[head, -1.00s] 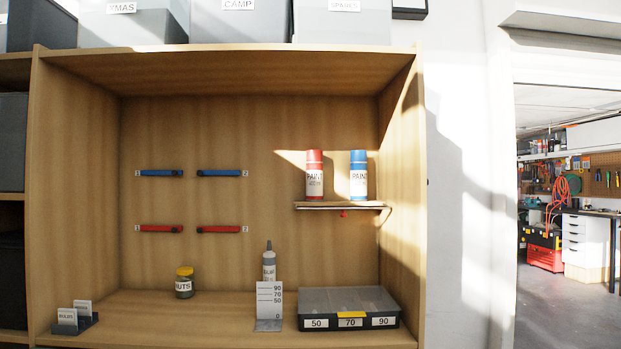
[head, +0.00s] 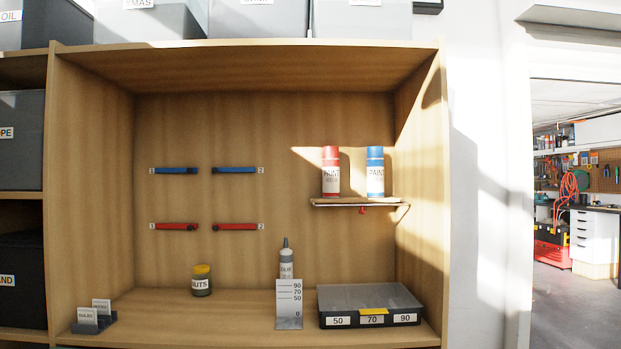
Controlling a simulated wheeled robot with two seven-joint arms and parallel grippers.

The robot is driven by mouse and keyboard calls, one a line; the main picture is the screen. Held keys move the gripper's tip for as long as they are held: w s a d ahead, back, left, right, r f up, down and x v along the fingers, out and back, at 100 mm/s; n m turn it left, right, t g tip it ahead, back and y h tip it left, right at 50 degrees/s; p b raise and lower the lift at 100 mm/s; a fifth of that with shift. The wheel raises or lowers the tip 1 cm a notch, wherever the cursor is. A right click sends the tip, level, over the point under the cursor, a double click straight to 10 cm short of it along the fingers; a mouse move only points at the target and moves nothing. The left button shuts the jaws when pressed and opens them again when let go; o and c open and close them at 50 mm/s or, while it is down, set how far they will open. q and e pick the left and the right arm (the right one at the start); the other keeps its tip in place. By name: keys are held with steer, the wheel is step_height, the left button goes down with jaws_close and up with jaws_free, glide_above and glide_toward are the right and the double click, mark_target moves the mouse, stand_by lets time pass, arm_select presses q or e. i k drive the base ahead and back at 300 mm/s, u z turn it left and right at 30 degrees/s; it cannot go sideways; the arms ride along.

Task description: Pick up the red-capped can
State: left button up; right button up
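The red-capped can (head: 331,172) is a white-bodied paint can with a red top. It stands upright on the small wall shelf (head: 350,201) at the right of the cabinet. A blue-capped paint can (head: 375,172) stands just to its right, with a narrow gap between them. Neither of my grippers shows in the head view.
On the cabinet floor stand a nuts jar (head: 201,280), a glue bottle (head: 286,262) behind a height gauge (head: 289,304), an organizer box (head: 369,306) and a card holder (head: 95,317). Blue bars (head: 235,170) and red bars (head: 235,227) are on the back panel.

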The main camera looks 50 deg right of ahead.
mark_target(331, 166)
steer(key=i, duration=0.15)
steer(key=z, duration=1.1)
